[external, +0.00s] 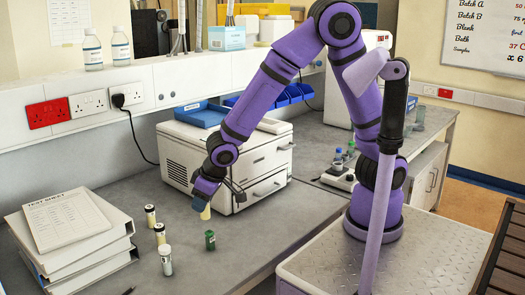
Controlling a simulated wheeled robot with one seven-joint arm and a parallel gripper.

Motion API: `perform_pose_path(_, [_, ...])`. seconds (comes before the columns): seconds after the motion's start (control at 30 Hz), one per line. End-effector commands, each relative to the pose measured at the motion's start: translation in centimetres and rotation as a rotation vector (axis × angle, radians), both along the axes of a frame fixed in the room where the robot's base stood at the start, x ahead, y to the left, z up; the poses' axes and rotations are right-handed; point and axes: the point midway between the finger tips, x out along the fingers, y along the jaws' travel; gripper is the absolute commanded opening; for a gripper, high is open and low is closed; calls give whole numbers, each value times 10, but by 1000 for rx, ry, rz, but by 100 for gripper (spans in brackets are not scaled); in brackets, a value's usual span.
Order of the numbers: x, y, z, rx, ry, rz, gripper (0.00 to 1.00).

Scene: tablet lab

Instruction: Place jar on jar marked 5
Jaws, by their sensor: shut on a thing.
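My gripper (207,196) points down over the bench at the middle left. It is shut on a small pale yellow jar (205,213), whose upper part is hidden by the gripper. A green jar (210,241) stands upright just below it in the picture, and I cannot tell the height between them. To the left stand a cream jar with a dark lid (150,216), another cream jar (160,234) and a clear jar with a white lid (166,261). No number on any jar is readable at this size.
White binders (75,245) with a test sheet (66,219) on top are stacked at the left. A white machine with drawers (228,165) stands behind my gripper. A pen (128,291) lies at the front edge. The bench right of the green jar is clear.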

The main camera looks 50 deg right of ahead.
Motion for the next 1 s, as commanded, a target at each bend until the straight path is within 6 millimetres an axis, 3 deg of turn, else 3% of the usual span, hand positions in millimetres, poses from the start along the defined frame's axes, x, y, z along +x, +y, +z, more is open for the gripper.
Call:
perform_pose_path(0.6, [110,63,-12,1,-1,-2,11])
perform_pose_path(1.0, [136,79,-19,-1,2,-1,11])
